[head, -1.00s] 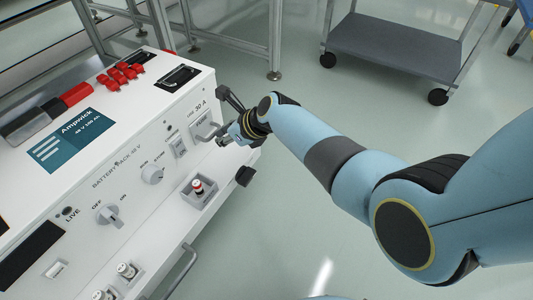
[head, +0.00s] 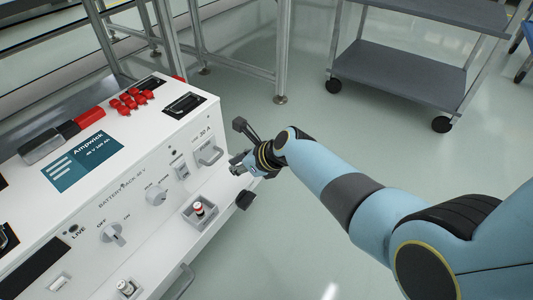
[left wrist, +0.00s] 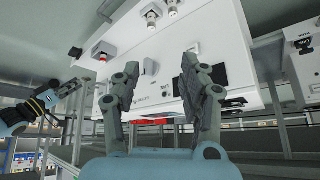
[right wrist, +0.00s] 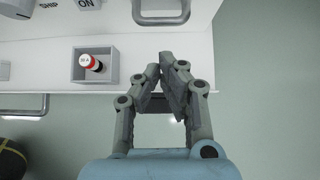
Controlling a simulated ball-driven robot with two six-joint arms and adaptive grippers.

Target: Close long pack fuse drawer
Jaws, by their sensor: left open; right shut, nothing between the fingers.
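The fuse drawer (head: 207,150) is at the right end of the white battery pack's front, marked 30 A, with a grey bar handle (head: 211,158). Its face looks about level with the panel, but I cannot tell if a small gap is left. The handle also shows at the top of the right wrist view (right wrist: 160,18). My right gripper (head: 236,162) is shut and empty, just right of the handle and apart from it. Its fingertips (right wrist: 166,62) are below the handle in the right wrist view. My left gripper (left wrist: 160,65) is open and empty, outside the head view.
A red and white fuse (head: 198,208) sits in a grey holder (head: 204,218) on the front ledge. A selector knob (head: 156,195) and an off/on switch (head: 113,233) are to the left. A grey cart (head: 400,70) stands behind; the floor at right is free.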

